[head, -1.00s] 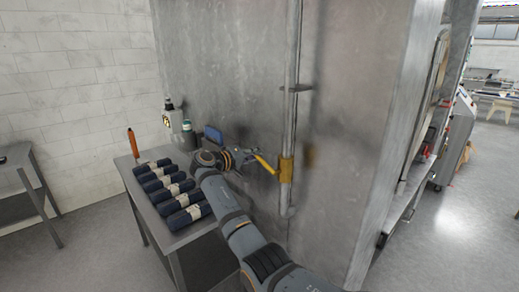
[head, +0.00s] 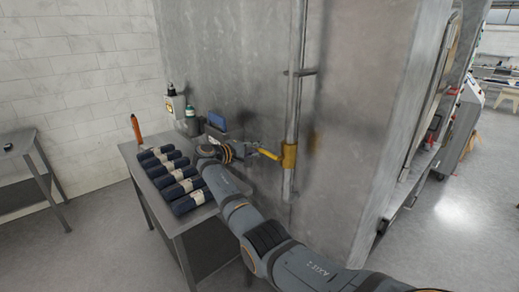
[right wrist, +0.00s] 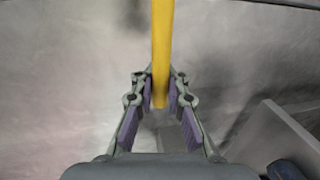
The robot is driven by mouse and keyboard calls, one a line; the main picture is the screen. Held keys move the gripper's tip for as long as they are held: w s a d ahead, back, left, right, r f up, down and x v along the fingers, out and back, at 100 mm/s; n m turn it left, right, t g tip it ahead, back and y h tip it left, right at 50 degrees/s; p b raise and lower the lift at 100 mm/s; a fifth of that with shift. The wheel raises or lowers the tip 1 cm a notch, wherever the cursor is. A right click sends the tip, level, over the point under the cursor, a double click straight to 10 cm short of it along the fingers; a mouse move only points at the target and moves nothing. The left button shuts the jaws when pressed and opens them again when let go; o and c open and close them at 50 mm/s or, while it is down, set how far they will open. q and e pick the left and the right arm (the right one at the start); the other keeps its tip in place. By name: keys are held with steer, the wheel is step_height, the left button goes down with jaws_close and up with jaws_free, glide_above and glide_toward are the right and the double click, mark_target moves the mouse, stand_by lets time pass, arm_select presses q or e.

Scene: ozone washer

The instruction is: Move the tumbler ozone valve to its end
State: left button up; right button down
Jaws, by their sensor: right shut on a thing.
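The tumbler ozone valve has a yellow body (head: 289,155) on a vertical metal pipe against the grey cabinet. Its yellow handle (head: 270,155) sticks out to the left of the pipe, close to level. My right gripper (head: 255,150) is at the handle's free end. In the right wrist view the handle (right wrist: 162,45) comes down from the top edge, and its tip lies between the purple pads of my right gripper (right wrist: 160,92), which is shut on it. My left gripper is in neither current view.
A metal table (head: 130,152) left of the cabinet holds several dark rolled bundles (head: 181,188), an orange tool (head: 136,128), a bottle and a blue item (head: 216,121). The grey cabinet wall (head: 240,60) stands close behind the gripper. Open floor (head: 470,210) lies to the right.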

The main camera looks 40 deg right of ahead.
steer(key=shift+a+f, duration=0.15)
steer(key=shift+f, duration=0.15)
steer(key=c, duration=1.5)
jaws_free()
steer(key=shift+a, duration=0.1)
steer(key=shift+o, duration=0.7)
steer(key=shift+a+r, duration=0.2)
steer(key=shift+d, duration=0.15)
steer(key=w+v, duration=0.1)
steer(key=v, duration=1.1)
steer(key=shift+s, duration=0.45)
steer(key=shift+r, duration=0.1)
